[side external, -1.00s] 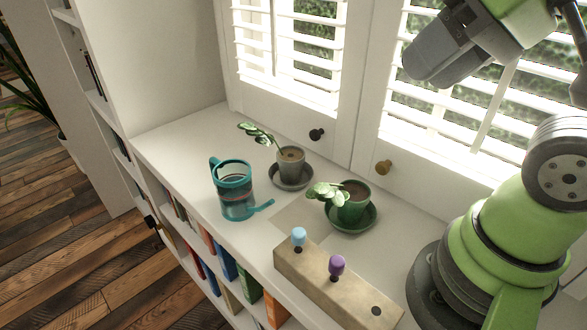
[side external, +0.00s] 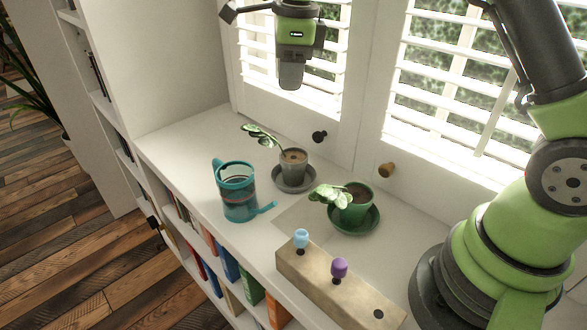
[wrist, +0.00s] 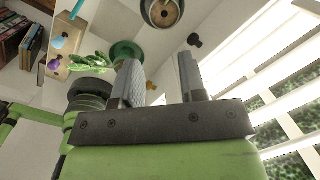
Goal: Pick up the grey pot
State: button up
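The grey pot (side external: 293,165), with soil and a leafy sprig leaning left, stands upright on a grey saucer (side external: 293,182) on the white sill. In the wrist view the grey pot (wrist: 163,12) is at the top edge, partly cut off. My gripper (side external: 291,86) hangs pointing down, well above the grey pot and apart from it. In the wrist view its two fingers (wrist: 158,62) stand apart with nothing between them.
A green potted plant (side external: 355,205) on a green saucer is right of the grey pot. A teal watering can (side external: 238,192) is to its left. A block with blue and purple pegs (side external: 325,285) lies in front. Shutters (side external: 460,85) stand behind.

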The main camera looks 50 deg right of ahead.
jog(key=w+f+m, duration=0.1)
jog(key=f, duration=0.1)
jog(key=w+f+m, duration=0.1)
jog(key=f+m, duration=0.1)
jog(key=f+m+g, duration=0.1)
jog(key=f, duration=0.1)
jog(key=shift+w+d+f+m+h, duration=0.1)
jog(key=shift+w+d+m+h, duration=0.2)
jog(key=shift+w+d, duration=0.1)
send_over(283, 154)
jog(key=f, duration=0.4)
jog(key=shift+w+d+f, duration=0.15)
jog(key=shift+d+f, duration=0.05)
jog(key=shift+d, duration=0.05)
jog(key=shift+a+f, duration=0.15)
jog(key=shift+f, duration=2.9)
grip_shut()
